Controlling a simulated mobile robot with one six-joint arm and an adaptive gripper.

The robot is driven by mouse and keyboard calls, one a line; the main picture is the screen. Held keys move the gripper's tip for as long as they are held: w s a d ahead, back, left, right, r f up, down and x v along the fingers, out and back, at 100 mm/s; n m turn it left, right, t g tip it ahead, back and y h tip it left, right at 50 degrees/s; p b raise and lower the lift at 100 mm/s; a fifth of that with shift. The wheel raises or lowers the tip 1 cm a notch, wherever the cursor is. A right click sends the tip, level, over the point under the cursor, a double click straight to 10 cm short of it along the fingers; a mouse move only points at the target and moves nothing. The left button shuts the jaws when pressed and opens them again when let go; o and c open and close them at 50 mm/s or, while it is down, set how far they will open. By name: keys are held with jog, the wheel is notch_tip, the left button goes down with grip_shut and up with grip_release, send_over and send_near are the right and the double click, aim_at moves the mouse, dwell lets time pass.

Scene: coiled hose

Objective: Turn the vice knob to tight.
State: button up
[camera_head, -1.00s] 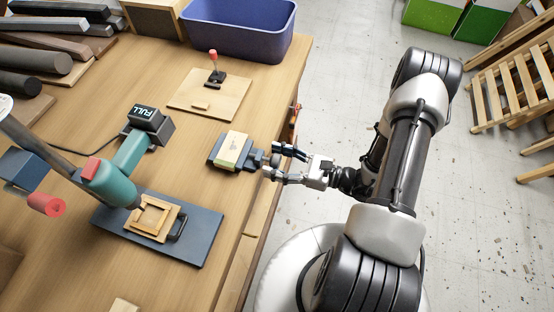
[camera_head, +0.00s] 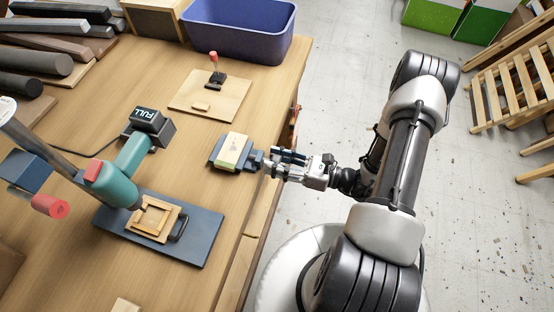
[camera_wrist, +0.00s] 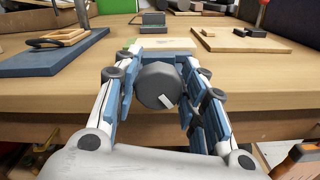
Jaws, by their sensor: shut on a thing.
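The vice (camera_head: 216,152) is a small blue-grey tool at the table's right edge, with a pale wooden block (camera_head: 232,150) in it. Its dark grey, many-sided knob (camera_wrist: 156,84) faces the wrist camera. A white mark on the knob points to the lower right. My gripper (camera_head: 274,163) reaches the knob from the right in the head view and is shut on it. In the wrist view the two blue-padded fingers (camera_wrist: 159,62) lie on either side of the knob. The fingers mostly hide the knob in the head view.
A teal drill-press-like tool (camera_head: 122,172) stands on a blue-grey base (camera_head: 203,240) left of the vice. A board (camera_head: 190,98) with a red-tipped clamp (camera_head: 213,62) lies behind it. A blue bin (camera_head: 238,35) stands at the back. Bare tabletop surrounds the vice.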

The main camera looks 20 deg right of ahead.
jog(key=o, duration=1.1)
jog(key=shift+c, duration=0.2)
jog(key=v, duration=1.2)
